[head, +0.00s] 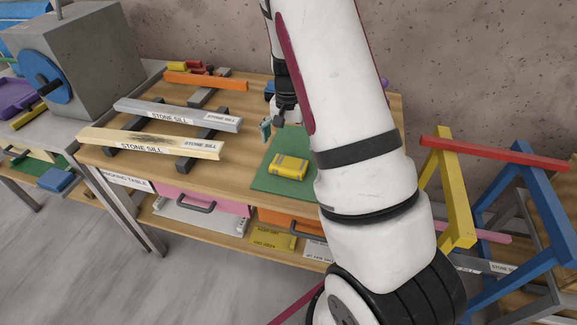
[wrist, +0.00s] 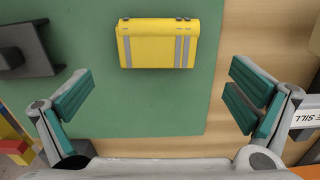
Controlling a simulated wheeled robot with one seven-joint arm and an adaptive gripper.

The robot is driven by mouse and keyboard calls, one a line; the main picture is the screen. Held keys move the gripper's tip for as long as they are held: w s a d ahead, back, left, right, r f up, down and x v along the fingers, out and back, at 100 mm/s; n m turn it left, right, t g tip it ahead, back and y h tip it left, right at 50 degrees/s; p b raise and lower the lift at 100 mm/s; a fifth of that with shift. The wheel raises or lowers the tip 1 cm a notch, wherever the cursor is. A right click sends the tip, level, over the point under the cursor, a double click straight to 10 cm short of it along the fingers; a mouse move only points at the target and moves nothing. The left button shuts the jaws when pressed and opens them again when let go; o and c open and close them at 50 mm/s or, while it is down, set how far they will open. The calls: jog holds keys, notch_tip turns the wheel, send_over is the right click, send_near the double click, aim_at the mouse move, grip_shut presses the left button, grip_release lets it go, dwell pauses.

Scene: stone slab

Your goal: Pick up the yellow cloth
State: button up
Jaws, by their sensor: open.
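The yellow cloth (head: 289,168) is a folded, block-like bundle with grey stripes. It lies on a green mat (head: 262,181) on the wooden table, in the middle of the head view. In the wrist view the cloth (wrist: 171,43) is at the top centre, flat on the green mat (wrist: 150,105). My gripper (wrist: 160,100) is open, with its teal-padded fingers spread wide to the left and right, and nothing is between them. The cloth lies beyond the fingertips in the wrist view, apart from them. In the head view my gripper (head: 272,128) shows above the mat's back part, partly hidden by my arm.
Stone sills (head: 178,114) rest on dark supports at the table's left. An orange bar (head: 206,82) lies behind them. A grey machine with a blue disc (head: 85,65) stands further left. Yellow, blue and red trestles (head: 455,185) stand at right. Bare wood (head: 235,140) lies left of the mat.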

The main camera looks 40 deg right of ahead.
aim_at(288, 163)
jog(key=shift+s+a+f+p, duration=0.1)
jog(key=shift+f+p, duration=0.2)
jog(key=shift+f, duration=1.85)
jog(key=shift+s+f+p, duration=0.1)
jog(key=shift+f+p, duration=0.15)
jog(key=shift+f, duration=1.9)
jog(key=c, duration=0.9)
